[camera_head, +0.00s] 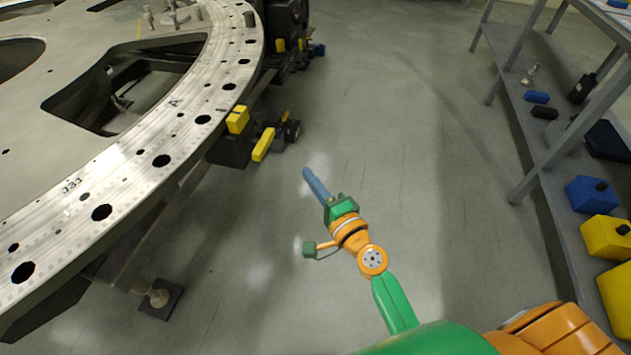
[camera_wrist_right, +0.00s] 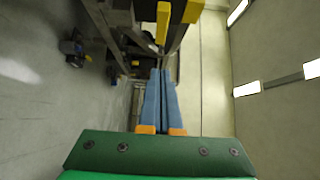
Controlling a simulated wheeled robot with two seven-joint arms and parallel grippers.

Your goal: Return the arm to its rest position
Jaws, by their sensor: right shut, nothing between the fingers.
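My right arm, green and orange, comes in from the lower right in the head view. My right gripper (camera_head: 309,174) has blue fingers and points up and left over open floor, apart from the turret plate (camera_head: 135,175). In the right wrist view the two blue fingers of the gripper (camera_wrist_right: 161,72) lie side by side, shut with nothing between them. My left gripper is in neither view.
The metal turret plate with holes fills the left. Yellow blocks (camera_head: 263,144) stick out from its edge. A grey shelf rack (camera_head: 540,150) on the right holds a blue box (camera_head: 590,195) and a yellow box (camera_head: 604,238). Clear floor (camera_head: 420,130) lies between them.

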